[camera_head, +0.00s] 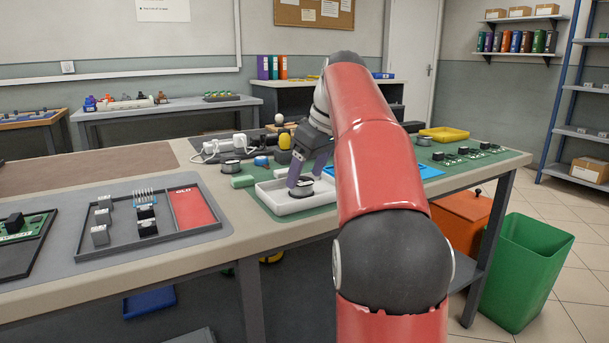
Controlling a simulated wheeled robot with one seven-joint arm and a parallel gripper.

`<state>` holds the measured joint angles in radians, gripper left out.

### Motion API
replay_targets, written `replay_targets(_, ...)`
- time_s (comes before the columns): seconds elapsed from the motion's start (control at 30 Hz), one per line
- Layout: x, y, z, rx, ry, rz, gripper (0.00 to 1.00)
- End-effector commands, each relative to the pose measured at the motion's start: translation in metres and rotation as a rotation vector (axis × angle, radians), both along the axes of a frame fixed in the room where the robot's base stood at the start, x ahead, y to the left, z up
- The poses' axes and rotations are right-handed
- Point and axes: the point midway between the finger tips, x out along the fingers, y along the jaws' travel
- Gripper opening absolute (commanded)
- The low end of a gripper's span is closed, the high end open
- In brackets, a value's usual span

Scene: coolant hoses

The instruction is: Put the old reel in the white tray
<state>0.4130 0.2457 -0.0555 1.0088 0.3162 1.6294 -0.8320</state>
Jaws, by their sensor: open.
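The white tray (283,208) lies on the green mat at the middle of the bench. A dark-and-light reel (301,190) sits inside it, partly covered by a finger. My gripper (305,176) points down over the tray with its purple fingers apart, close above or beside this reel; I cannot tell whether they touch it. A second, similar reel (231,166) stands on the bench behind and left of the tray. No readable mark shows which reel is the old one.
Green blocks (243,181), a blue round part (261,161) and a yellow-and-black item (284,142) stand close behind the tray. A black tray with a red panel (192,207) lies at left. A yellow tray (444,134) is at far right.

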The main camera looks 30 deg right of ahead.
Motion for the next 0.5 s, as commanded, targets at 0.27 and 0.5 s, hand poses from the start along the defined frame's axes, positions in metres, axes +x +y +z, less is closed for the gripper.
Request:
replay_targets(0.27, -0.021, -0.010, 0.062, 0.000, -0.001, -0.001, 0.69)
replay_targets(0.5, -0.033, -0.015, 0.089, 0.000, 0.000, -0.001, 0.69)
